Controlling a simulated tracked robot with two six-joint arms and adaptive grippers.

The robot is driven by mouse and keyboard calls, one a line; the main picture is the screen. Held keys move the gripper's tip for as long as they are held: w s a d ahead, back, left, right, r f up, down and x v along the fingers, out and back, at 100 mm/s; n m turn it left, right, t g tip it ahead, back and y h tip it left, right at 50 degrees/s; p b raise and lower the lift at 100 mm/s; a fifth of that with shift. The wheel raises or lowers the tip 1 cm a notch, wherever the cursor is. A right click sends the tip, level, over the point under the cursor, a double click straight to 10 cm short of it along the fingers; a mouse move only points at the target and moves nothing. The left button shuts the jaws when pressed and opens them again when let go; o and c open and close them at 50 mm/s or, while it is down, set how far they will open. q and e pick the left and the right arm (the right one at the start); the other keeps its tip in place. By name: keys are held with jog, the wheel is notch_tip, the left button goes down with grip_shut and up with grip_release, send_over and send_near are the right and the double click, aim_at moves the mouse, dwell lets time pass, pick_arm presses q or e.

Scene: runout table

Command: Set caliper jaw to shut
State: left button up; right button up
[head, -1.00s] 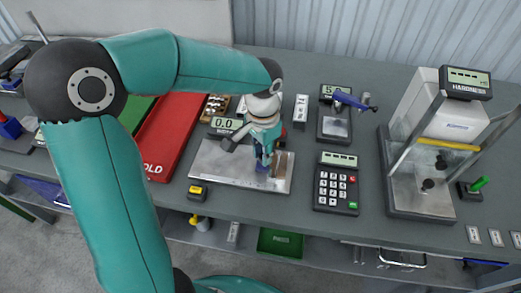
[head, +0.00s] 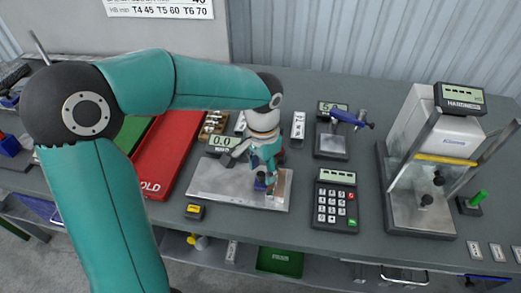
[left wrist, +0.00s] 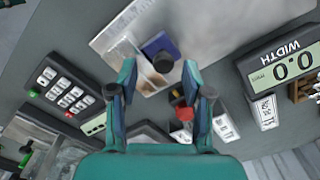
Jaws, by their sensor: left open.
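The caliper station is a bright metal plate (head: 222,183) with a display (head: 222,142) behind it; in the left wrist view the display (left wrist: 282,70) is labelled WIDTH and reads 0.0. A blue block (head: 260,185) with a black knob stands on the plate and looks like the caliper's jaw. In the left wrist view this blue block (left wrist: 153,43) lies just beyond my fingertips. My left gripper (head: 266,172) points down over the plate's right part and partly hides it. Its fingers (left wrist: 160,80) are apart with nothing held between them. My right gripper is out of view.
A keypad box (head: 335,204) stands right of the plate, with a hardness tester (head: 437,130) farther right. A blue-handled gauge (head: 333,143) stands behind the keypad. A red tray (head: 170,150) lies left of the plate, and a small yellow-topped box (head: 195,211) in front.

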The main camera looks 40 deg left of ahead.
aim_at(262, 175)
pick_arm(q)
notch_tip(262, 175, up, 11)
dwell(0.3)
jog(key=shift+f, duration=0.15)
dwell(0.3)
